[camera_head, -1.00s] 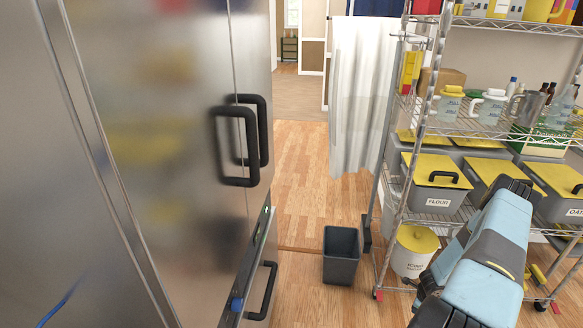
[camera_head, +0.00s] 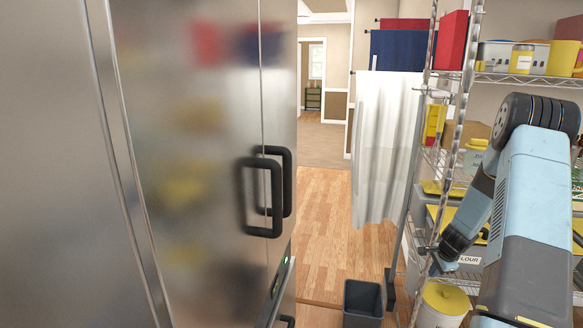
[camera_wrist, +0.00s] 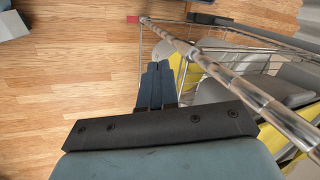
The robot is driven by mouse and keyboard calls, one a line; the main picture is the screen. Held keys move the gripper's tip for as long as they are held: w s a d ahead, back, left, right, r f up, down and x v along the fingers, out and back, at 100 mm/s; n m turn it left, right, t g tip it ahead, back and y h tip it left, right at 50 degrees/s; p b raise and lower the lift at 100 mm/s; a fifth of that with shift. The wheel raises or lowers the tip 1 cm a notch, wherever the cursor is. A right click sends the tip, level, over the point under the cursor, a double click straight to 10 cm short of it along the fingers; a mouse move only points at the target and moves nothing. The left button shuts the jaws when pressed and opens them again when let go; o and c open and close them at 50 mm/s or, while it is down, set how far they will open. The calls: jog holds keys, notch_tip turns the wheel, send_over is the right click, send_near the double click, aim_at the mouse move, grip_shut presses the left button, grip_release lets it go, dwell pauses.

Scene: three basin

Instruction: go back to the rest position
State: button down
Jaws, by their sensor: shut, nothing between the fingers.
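My gripper (camera_wrist: 157,68) points away in the wrist view, its two dark fingers together with nothing between them. Wooden floor lies to its left and the rack's metal post (camera_wrist: 235,82) runs diagonally close to its right. In the head view my blue and grey arm stands raised and bent at the right, in front of the wire rack. Its far end reaches down to the left near the rack's front post (camera_head: 452,150). The fingertips are too small to make out clearly there.
A tall steel fridge (camera_head: 190,190) with black handles (camera_head: 262,200) fills the left. A grey bin (camera_head: 362,300) and a white tub with a yellow lid (camera_head: 443,302) stand low beside the rack. A white curtain (camera_head: 385,150) hangs behind. Wooden floor (camera_head: 325,225) is open between fridge and rack.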

jog(key=s+a+r+n, duration=0.3)
jog(key=a+r, duration=0.3)
jog(key=r, duration=0.5)
jog(key=s+a+r+n, duration=0.3)
jog(key=a+r, duration=0.3)
jog(key=r, duration=0.4)
jog(key=s+a+r+n, duration=0.3)
jog(key=a+r, duration=0.3)
jog(key=r, duration=0.5)
jog(key=s+a+r+n, duration=0.2)
jog(key=s+a+r, duration=0.1)
jog(key=s, duration=0.6)
jog(key=s+a+r+n+t, duration=0.1)
jog(key=s+a+r+n, duration=0.2)
jog(key=s, duration=0.6)
jog(key=s+a+r+n, duration=0.3)
jog(key=s+r, duration=0.2)
jog(key=s, duration=0.4)
jog(key=shift+s+a+r+t, duration=0.2)
jog(key=shift+a+r+t, duration=0.1)
jog(key=shift+a+t, duration=0.1)
jog(key=shift+s, duration=0.1)
